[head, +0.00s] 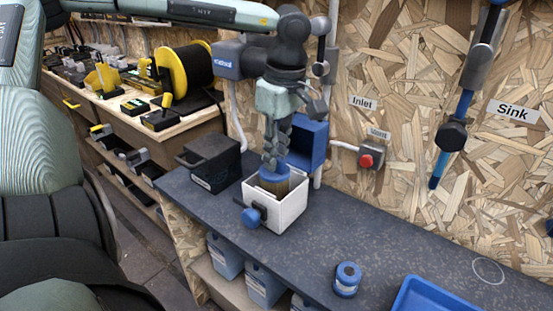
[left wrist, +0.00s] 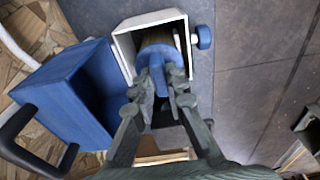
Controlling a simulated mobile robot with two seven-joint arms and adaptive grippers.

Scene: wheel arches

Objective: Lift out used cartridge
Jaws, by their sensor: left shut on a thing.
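The used cartridge (head: 275,181) has a blue top and a brownish body. It stands in the open white housing (head: 290,217), its top at about the rim and its lower part hidden by the walls. My left gripper (head: 272,160) comes down from above and is shut on the blue grip on its top. In the left wrist view the fingertips (left wrist: 165,88) close on the blue grip of the cartridge (left wrist: 158,52) inside the white housing (left wrist: 124,46). A blue knob (head: 251,217) sits on the housing's front. My right gripper is out of view.
A black bin (head: 207,162) stands left of the housing and a blue bin (head: 311,141) close behind it. A blue-ended round part (head: 347,279) and a blue tray (head: 432,297) are at the bench's front right. Grey bench top (head: 360,235) between is clear.

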